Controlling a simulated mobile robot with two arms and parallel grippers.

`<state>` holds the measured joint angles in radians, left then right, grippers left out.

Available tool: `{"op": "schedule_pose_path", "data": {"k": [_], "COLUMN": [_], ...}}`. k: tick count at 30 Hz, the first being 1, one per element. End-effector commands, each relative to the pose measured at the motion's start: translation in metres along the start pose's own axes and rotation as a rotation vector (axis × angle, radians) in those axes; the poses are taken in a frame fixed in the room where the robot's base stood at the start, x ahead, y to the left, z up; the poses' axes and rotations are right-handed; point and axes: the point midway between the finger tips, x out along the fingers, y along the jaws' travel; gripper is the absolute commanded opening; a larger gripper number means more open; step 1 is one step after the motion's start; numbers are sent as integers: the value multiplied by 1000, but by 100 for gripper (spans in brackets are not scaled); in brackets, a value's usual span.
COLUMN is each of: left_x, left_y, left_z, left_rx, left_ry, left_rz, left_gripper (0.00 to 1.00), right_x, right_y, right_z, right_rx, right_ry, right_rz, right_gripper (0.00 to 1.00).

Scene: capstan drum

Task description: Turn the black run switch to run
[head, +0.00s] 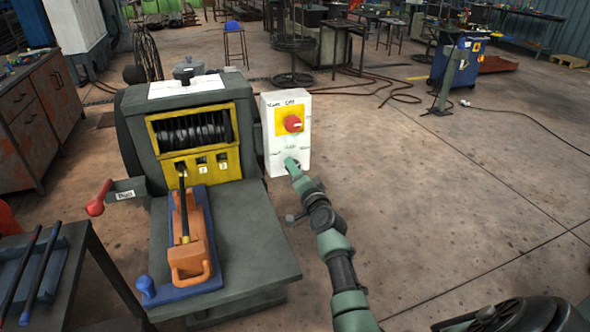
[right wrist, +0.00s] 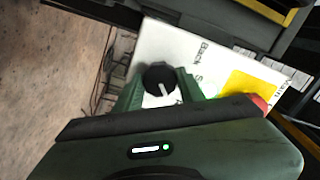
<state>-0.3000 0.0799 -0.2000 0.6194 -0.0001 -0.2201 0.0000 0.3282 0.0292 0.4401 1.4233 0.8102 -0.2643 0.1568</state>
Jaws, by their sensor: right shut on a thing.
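The black run switch (right wrist: 158,77) is a round black knob with a white pointer line on the lower part of a white control box (head: 287,105). In the right wrist view the pointer line runs toward the bottom of the picture, slightly right. My right gripper (head: 291,164) reaches the box from below right in the head view and covers the knob there. In the right wrist view its green fingers (right wrist: 158,88) are closed on either side of the knob. The printed labels by the knob are only partly readable. My left gripper is not in view.
A red knob on a yellow plate (head: 293,123) sits above the switch.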

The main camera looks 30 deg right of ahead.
Motion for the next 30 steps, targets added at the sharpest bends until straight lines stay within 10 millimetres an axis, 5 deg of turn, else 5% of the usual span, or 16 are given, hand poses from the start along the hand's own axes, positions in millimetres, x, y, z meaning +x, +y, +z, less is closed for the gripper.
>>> {"op": "schedule_pose_path", "data": {"k": [19, 20, 21, 30], "left_x": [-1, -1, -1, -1], "left_y": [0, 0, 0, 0], "left_z": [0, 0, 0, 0], "left_rx": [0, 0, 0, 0], "left_ry": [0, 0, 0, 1], "left_rz": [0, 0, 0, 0], "left_gripper": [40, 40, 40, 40], "right_x": [0, 0, 0, 0], "right_y": [1, 1, 1, 0], "right_z": [0, 0, 0, 0], "right_rx": [52, 52, 51, 49], "right_ry": [0, 0, 0, 0], "right_rz": [1, 1, 1, 0], "right_gripper": [0, 47, 58, 61]}}
